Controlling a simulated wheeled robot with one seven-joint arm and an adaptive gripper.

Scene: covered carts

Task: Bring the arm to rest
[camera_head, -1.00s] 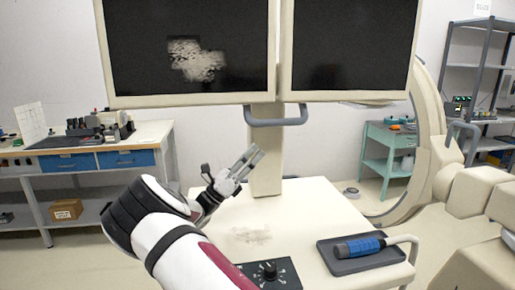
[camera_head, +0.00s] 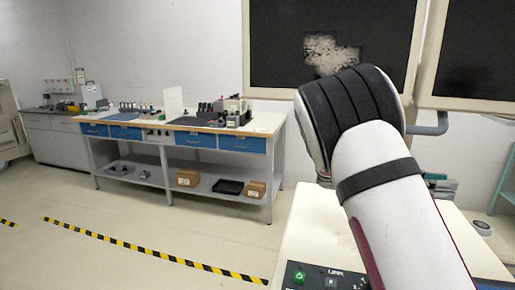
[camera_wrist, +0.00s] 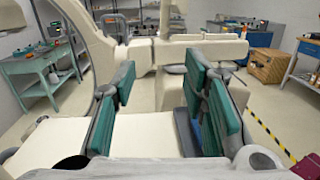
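My gripper (camera_wrist: 166,98) shows in the wrist view with its two green-padded fingers spread wide apart and nothing between the pads. In the head view my raised white arm hides most of it. Only a small green and grey part shows to the right of the arm. The gripper is above the cream cart top (camera_head: 314,226), apart from it as far as I can tell. A dark tray (camera_wrist: 186,132) on the cart shows between the fingers in the wrist view, partly hidden by the right finger.
Two large dark monitors (camera_head: 285,50) stand behind my arm. A control panel (camera_head: 320,277) is at the cart's near edge. Floor with yellow-black tape (camera_head: 150,254) is clear at the left. The wrist view shows a teal table (camera_wrist: 38,66).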

